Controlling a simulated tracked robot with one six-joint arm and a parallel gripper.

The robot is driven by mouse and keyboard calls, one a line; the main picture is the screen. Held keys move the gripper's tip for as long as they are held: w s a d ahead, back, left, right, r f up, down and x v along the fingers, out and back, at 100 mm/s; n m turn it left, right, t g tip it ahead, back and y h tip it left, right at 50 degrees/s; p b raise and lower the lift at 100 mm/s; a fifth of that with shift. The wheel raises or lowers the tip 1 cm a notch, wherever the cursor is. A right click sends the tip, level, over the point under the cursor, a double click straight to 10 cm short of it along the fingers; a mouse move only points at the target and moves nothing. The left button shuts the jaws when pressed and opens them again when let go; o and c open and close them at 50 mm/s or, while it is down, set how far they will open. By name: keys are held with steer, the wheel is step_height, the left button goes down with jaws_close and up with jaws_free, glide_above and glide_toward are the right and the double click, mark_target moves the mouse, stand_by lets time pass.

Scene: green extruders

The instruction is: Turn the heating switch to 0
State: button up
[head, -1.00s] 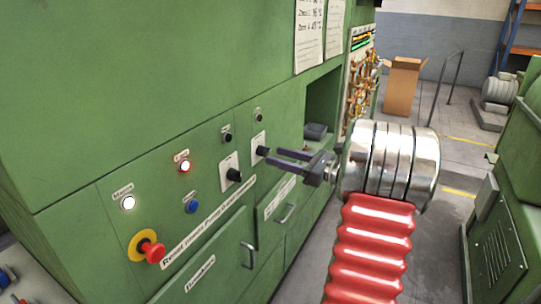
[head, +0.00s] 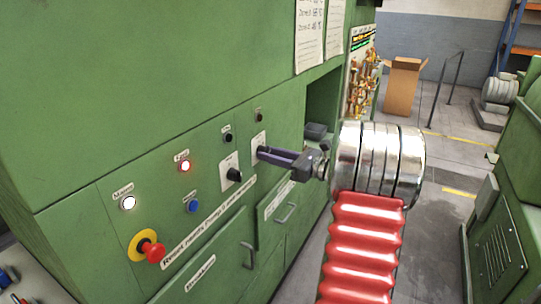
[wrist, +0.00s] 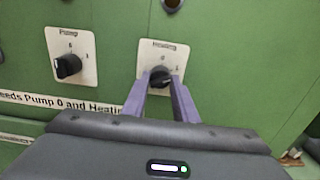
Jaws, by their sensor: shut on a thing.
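The heating switch is a black rotary knob (wrist: 160,77) on a white plate (wrist: 176,52) marked 0 and 1, in the upper middle of the wrist view. My gripper (wrist: 161,82) has its two purple fingers on either side of this knob and is shut on it. The knob's pointer direction is hard to tell between the fingers. In the head view my gripper (head: 262,152) reaches left to the right-hand white plate (head: 258,140) on the green panel, and the fingers hide the knob there.
A second black switch (wrist: 68,66) on its own white plate is left of the heating switch. The panel also has a red emergency button (head: 154,252), a lit red lamp (head: 184,166), a white lamp (head: 128,202) and a blue button (head: 193,206). A door handle (head: 286,212) sticks out below.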

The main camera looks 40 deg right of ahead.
steer(key=c, duration=0.4)
steer(key=shift+n, duration=0.3)
steer(key=n, duration=1.1)
steer(key=shift+f+n, duration=0.1)
steer(key=shift+n, duration=0.2)
stand_by(0.4)
steer(key=o, duration=1)
steer(key=shift+o, duration=0.2)
